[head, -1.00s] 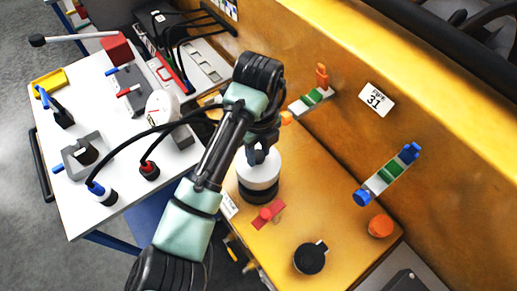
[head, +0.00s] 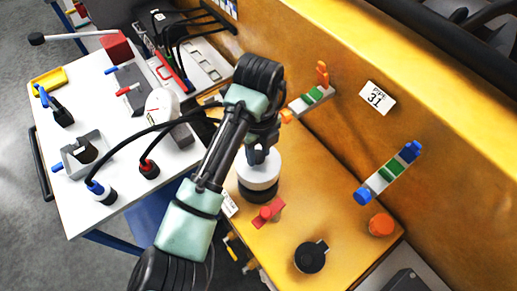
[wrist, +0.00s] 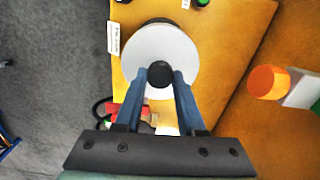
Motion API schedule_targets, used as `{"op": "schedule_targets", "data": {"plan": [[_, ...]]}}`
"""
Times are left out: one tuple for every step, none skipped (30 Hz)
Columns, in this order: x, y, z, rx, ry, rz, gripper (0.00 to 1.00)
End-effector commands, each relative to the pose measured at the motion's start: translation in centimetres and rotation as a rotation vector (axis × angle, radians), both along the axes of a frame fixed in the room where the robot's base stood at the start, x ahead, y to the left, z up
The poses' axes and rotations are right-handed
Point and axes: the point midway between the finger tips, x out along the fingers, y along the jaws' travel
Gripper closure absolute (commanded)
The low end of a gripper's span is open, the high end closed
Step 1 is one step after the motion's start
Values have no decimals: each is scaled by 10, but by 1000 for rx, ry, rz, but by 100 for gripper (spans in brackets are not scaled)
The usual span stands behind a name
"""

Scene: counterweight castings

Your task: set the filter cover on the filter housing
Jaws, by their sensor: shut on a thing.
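The filter cover (head: 259,170) is a white round disc with a dark knob in its middle; it also shows in the wrist view (wrist: 143,47). My gripper (head: 260,154) is above it, and in the wrist view its two blue fingers (wrist: 160,72) are shut on the knob. The filter housing (head: 258,192) is a black round body directly under the cover, on the yellow deck. In the wrist view only a dark sliver of it (wrist: 158,21) shows past the cover's far edge. The cover looks level; I cannot tell whether it touches the housing all round.
A red valve handle (head: 267,214) is close in front of the housing. A black round cap (head: 311,257) and an orange knob (head: 381,225) are farther right on the deck. A yellow wall (head: 335,125) rises behind. A white table (head: 110,190) with several parts stands left.

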Motion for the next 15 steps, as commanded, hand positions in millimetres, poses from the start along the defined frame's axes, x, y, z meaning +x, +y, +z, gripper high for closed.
{"op": "schedule_targets", "data": {"plan": [[0, 0, -2, 0, -1, 0, 100], [0, 0, -3, 0, -1, 0, 100], [0, 0, -4, 0, -1, 0, 100], [0, 0, -4, 0, -1, 0, 100], [0, 0, -5, 0, -1, 0, 100], [0, 0, -6, 0, -1, 0, 100], [0, 0, -7, -1, -1, 0, 100], [0, 0, -8, -1, -1, 0, 100], [0, 0, -9, -1, -1, 0, 100], [0, 0, -9, -1, -1, 0, 100], [0, 0, -10, -1, -1, 0, 100], [0, 0, -11, -1, -1, 0, 100], [0, 0, -12, -1, -1, 0, 100], [0, 0, -13, -1, -1, 0, 100], [0, 0, -14, -1, -1, 0, 100]]}}
